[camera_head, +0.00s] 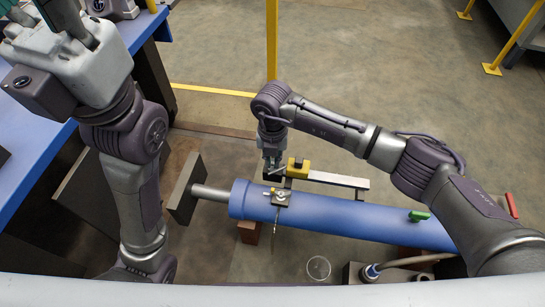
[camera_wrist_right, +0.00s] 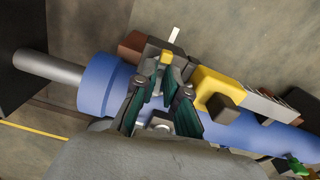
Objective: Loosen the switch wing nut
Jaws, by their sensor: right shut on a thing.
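My right gripper (camera_head: 272,168) points down at the switch assembly above the blue cylinder (camera_head: 330,212). Its teal-lined fingers (camera_wrist_right: 164,78) are shut on the small wing nut, which the fingers mostly hide; a small yellow piece (camera_wrist_right: 167,58) shows at the fingertips. A yellow block (camera_head: 298,168) sits right beside the fingers; it also shows in the right wrist view (camera_wrist_right: 207,85). A metal clamp with a bolt (camera_head: 281,196) sits on the cylinder just below the gripper. My left gripper (camera_head: 60,18) is raised at the top left, away from the cylinder and partly cut off.
A grey bar (camera_head: 340,180) runs right from the yellow block. A metal rod (camera_head: 210,193) leaves the cylinder's left end toward a dark plate (camera_head: 183,187). A green handle (camera_head: 419,216) stands on the cylinder. A blue table (camera_head: 35,160) is at left; open floor lies behind.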

